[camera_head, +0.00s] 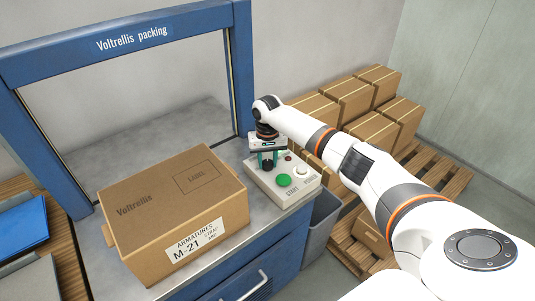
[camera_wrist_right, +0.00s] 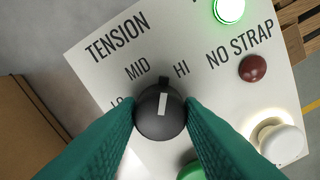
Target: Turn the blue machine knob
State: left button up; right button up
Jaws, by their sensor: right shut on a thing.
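A dark grey round knob (camera_wrist_right: 160,112) with a pale pointer mark sits on a light control panel (camera_wrist_right: 105,75); I see no blue knob. The pointer is upright in the right wrist view, aimed between the MID and HI labels under TENSION. My right gripper (camera_wrist_right: 160,110) has its green fingers shut on the knob from both sides. The left label is partly hidden by a finger. In the head view my right gripper (camera_head: 267,158) points down onto the control box (camera_head: 262,184), hiding the knob. My left gripper is not in view.
The panel has a lit green lamp (camera_wrist_right: 230,9), a dark red lamp (camera_wrist_right: 253,68) by NO STRAP, a white button (camera_wrist_right: 280,140) and a green button (camera_head: 284,180). A cardboard box (camera_head: 170,205) stands left of it. A blue frame (camera_head: 243,75) rises behind.

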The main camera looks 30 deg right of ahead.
aim_at(268, 162)
jog(key=n+p, duration=0.1)
jog(key=n, duration=0.2)
jog(key=shift+r+n+p, duration=0.1)
jog(key=shift+n+p, duration=0.2)
jog(key=shift+p, duration=0.1)
jog(key=shift+n+p, duration=0.5)
jog(key=shift+n, duration=1.3)
jog(key=o, duration=1)
notch_tip(268, 162, up, 12)
jog(key=b, duration=0.1)
